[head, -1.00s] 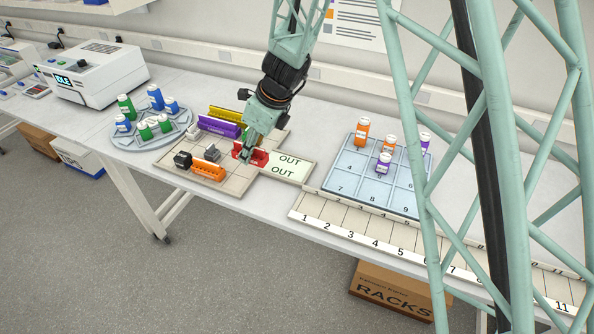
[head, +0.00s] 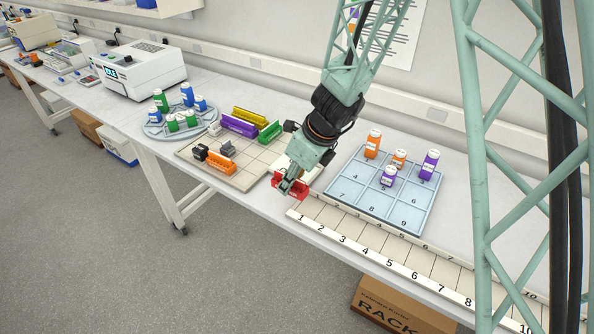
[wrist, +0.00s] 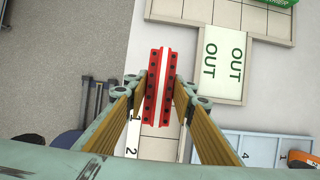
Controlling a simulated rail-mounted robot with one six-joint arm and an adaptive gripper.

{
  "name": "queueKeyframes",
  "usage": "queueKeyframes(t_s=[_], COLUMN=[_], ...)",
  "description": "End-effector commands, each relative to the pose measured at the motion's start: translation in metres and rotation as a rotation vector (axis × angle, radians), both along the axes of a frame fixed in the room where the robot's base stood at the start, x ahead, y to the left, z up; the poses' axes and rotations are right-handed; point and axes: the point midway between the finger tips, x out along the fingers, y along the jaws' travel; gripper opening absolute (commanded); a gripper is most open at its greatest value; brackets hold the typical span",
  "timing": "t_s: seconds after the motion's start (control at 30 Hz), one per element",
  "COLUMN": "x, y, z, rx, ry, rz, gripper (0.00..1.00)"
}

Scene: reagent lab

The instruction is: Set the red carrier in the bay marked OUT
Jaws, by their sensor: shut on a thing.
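The red carrier (head: 290,187) is in my gripper (head: 291,181), near the bench's front edge. In the wrist view the carrier (wrist: 158,88) is a long red block with dark holes and a pale middle strip, upright in the picture between the fingers of my gripper (wrist: 158,92). It appears held above the bench, left of the OUT bay. The bay (wrist: 222,62) is a pale green-white panel marked OUT twice, empty where seen. In the head view my gripper and wrist hide most of it.
A gridded tray (head: 195,158) adjoins the bay, holding orange (head: 222,167), purple (head: 239,125), yellow (head: 250,116) and green (head: 270,131) carriers. A numbered rail (head: 365,252) runs along the front. A blue numbered rack (head: 345,190) holds several bottles.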

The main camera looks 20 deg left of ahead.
Motion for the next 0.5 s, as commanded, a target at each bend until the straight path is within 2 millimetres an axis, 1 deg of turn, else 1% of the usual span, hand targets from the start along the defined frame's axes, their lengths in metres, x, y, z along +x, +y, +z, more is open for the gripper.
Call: queueKeyframes(t_s=[0.33, 0.5], x=[0.0004, 0.0069], y=[0.0000, 0.0018], z=[0.0002, -0.0001], rx=[0.000, 0.001], ry=[0.000, 0.000], rz=[0.000, 0.000], gripper=[0.12, 0.12])
